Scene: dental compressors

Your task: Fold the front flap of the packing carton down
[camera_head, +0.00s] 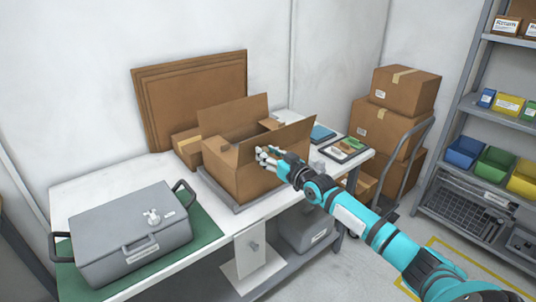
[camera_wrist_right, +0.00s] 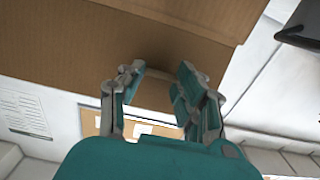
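The packing carton (camera_head: 262,180) stands open on the table in the head view. Its front flap (camera_head: 290,137) stands up along the near edge, partly hidden by my right gripper. The back flap (camera_head: 236,116) also stands up. My right gripper (camera_head: 266,156) is at the carton's front, close to the base of the front flap. In the right wrist view my right gripper (camera_wrist_right: 160,73) has its fingers apart with nothing seen between them, and brown cardboard (camera_wrist_right: 120,35) fills the upper part. I cannot tell whether the fingertips touch it. My left gripper is not in view.
A grey case (camera_head: 135,235) lies on a green mat (camera_head: 205,242) at the left of the table (camera_head: 75,195). Flat cardboard sheets (camera_head: 195,85) lean on the wall. A tablet-like item (camera_head: 322,133) and a tray (camera_head: 345,150) lie right of the carton. Stacked boxes (camera_head: 390,125) stand on a hand truck.

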